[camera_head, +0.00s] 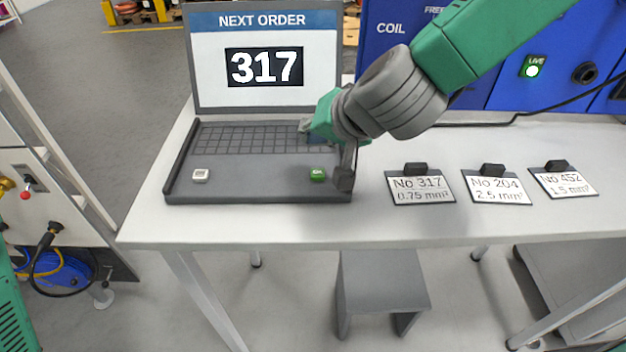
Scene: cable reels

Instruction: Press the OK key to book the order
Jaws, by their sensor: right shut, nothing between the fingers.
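The laptop (258,172) stands open on the white table, its screen (264,92) reading "NEXT ORDER" and 317. A green key (317,174), with a label too small to read surely, sits at the right front of the keyboard deck. A white key (200,175) sits at the left front. My right gripper (344,180) is shut and empty, pointing down at the deck's right edge, just right of the green key. It appears apart from the key; whether it touches the deck I cannot tell. My left gripper is not in view.
A blue cabinet (505,91) with a lit green lamp stands behind. A grey stool (380,280) is below.

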